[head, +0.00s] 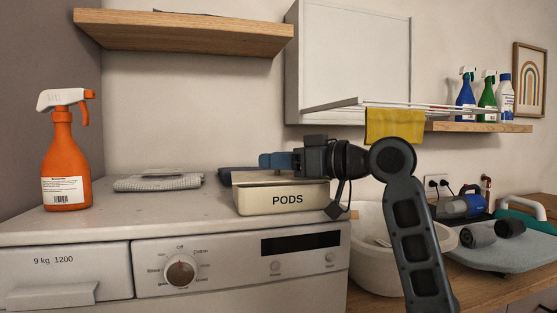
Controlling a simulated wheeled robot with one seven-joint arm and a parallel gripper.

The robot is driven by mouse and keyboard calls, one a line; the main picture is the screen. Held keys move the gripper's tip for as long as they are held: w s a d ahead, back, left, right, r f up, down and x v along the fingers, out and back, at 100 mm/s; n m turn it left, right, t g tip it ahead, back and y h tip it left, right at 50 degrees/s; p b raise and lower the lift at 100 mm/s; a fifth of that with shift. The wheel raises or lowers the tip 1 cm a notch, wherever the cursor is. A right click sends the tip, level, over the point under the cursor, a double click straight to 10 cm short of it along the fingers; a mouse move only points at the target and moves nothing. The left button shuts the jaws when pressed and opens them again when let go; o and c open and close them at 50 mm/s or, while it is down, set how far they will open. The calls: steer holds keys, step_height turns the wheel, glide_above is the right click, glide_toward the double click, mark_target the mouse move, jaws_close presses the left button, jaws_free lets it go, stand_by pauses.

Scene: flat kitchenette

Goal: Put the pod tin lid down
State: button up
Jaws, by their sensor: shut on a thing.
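The cream pod tin (287,202), marked PODS, stands on the white worktop of the washing machine, near its right end. The tan pod tin lid (252,178) shows as a flat band along the tin's top, under my gripper. Whether it rests fully on the tin or sits just above it, I cannot tell. My gripper (270,160) is right over the lid with its blue fingers pointing left, shut on the lid. The grip point itself is hard to see, and the right part of the lid is partly hidden by my gripper.
An orange spray bottle (66,160) stands at the left of the worktop. A white basin (372,262) stands to the right. Free worktop lies left of the tin.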

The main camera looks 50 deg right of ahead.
steer(key=o, duration=1.1)
